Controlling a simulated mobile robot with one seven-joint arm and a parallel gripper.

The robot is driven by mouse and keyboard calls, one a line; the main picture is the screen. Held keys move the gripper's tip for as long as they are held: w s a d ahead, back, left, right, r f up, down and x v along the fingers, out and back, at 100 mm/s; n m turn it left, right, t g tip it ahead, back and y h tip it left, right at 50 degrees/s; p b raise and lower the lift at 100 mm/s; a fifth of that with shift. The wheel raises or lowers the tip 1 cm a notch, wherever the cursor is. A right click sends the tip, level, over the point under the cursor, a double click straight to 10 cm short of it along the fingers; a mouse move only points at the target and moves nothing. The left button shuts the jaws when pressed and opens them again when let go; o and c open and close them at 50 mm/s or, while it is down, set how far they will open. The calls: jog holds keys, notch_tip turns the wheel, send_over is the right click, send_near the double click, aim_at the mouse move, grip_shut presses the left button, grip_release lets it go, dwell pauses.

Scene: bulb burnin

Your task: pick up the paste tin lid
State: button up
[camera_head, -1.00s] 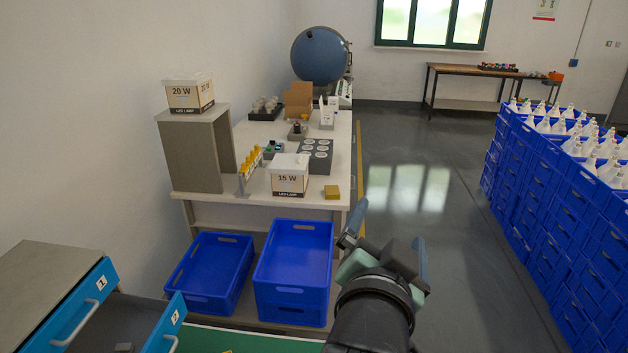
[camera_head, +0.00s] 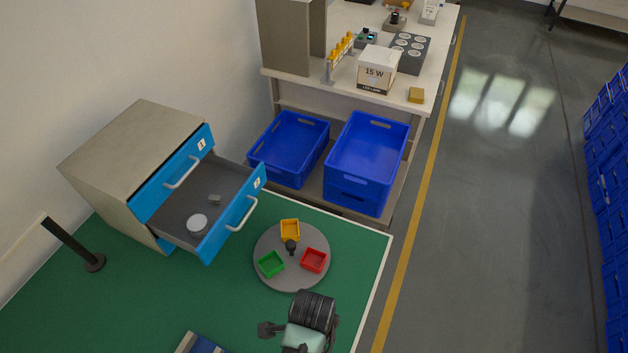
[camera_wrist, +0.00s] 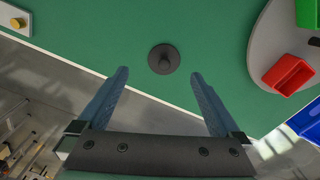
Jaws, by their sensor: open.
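A dark round disc with a raised knob in its middle, which looks like the paste tin lid (camera_wrist: 163,59), lies on the green mat near its pale edge in the wrist view. My gripper (camera_wrist: 159,76) is open and empty, its two blue-grey fingers apart, with the lid showing just beyond and between the fingertips. They do not appear to touch it. In the head view my gripper (camera_head: 300,338) is over the mat at the bottom, and I cannot make out the lid there.
A grey turntable (camera_head: 268,278) with yellow, green and red bins stands close by. A cabinet (camera_head: 137,150) has an open drawer holding a white round tin (camera_head: 197,224). Blue crates (camera_head: 366,160) sit under the bench. A black post (camera_head: 75,243) stands at left.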

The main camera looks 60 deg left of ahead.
jog(key=shift+w+a+f, duration=0.15)
jog(key=shift+w+f, duration=0.05)
jog(key=shift+f, duration=1.3)
jog(key=shift+w+a+f, duration=0.1)
jog(key=shift+w+f, duration=0.05)
jog(key=shift+f, duration=1.35)
jog(key=c, duration=1.4)
